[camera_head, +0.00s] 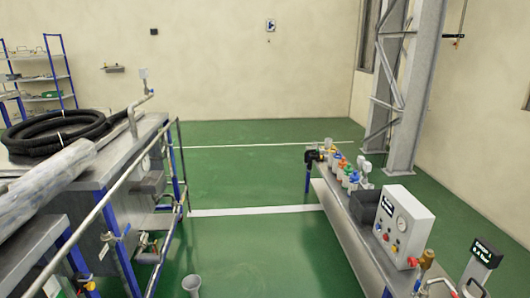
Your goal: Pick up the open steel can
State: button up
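I cannot make out an open steel can with certainty. Several small containers (350,176) with coloured tops stand in a row at the far end of the right bench; they are too small to tell which are open or steel. A grey, cup-like thing (192,285) shows at the bottom edge, partly cut off; I cannot tell what it is. My gripper is not in view.
The left bench (118,170) carries a coiled black hose (58,132). Green floor (245,240) lies clear between the benches. A steel column (415,90) stands behind the right bench.

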aim_at(328, 144)
jog(key=i+z, duration=0.1)
jog(key=i, duration=0.45)
jog(key=i+j+z, duration=0.1)
jog(key=i, duration=0.4)
jog(key=i+j+z, duration=0.15)
jog(key=i, duration=0.4)
jog(key=i+j+z, duration=0.1)
jog(key=i, duration=0.4)
jog(key=i+j+z, duration=0.1)
jog(key=i+j, duration=0.2)
jog(key=i, duration=0.25)
jog(key=i+j+z, duration=0.1)
jog(key=i+j, duration=0.2)
jog(key=i, duration=0.2)
jog(key=i+j+z, duration=0.15)
jog(key=i, duration=0.35)
jog(key=i+j+z, duration=0.15)
jog(key=i, duration=0.35)
jog(key=i+j+z, duration=0.1)
jog(key=i+j, duration=0.5)
jog(key=i, duration=0.25)
jog(key=i+j+z, duration=0.1)
jog(key=i, duration=0.35)
jog(key=i+j, duration=0.35)
jog(key=i, duration=0.15)
jog(key=i+j+z, duration=0.1)
jog(key=i+j, duration=0.15)
jog(key=i, duration=0.2)
